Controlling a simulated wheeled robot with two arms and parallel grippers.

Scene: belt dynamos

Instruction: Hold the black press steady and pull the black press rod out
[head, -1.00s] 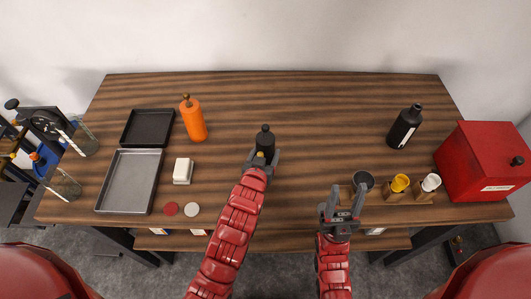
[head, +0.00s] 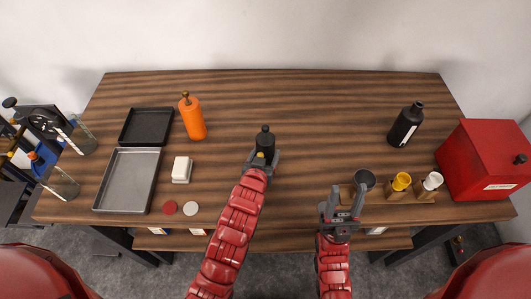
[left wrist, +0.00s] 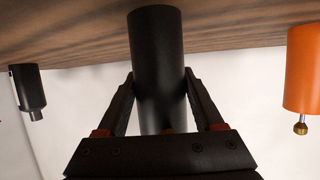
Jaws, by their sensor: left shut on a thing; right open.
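The black press (head: 265,146) is a dark upright cylinder standing on the wooden table near its middle. The black press rod (head: 265,129) shows as a dark knob at its top in the head view. My left gripper (head: 262,158) is shut on the press body from the front. In the left wrist view the press (left wrist: 157,60) sits between both fingers of the left gripper (left wrist: 163,100); the rod is hidden there. My right gripper (head: 342,203) is open and empty at the front edge of the table, to the right of the press and apart from it.
A wooden rack (head: 425,194) with black, yellow and white cups lies beside the right gripper. A red box (head: 485,165), a black bottle (head: 405,125), an orange press (head: 194,122), trays (head: 126,180) and a white block (head: 182,169) stand around. The table's middle back is clear.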

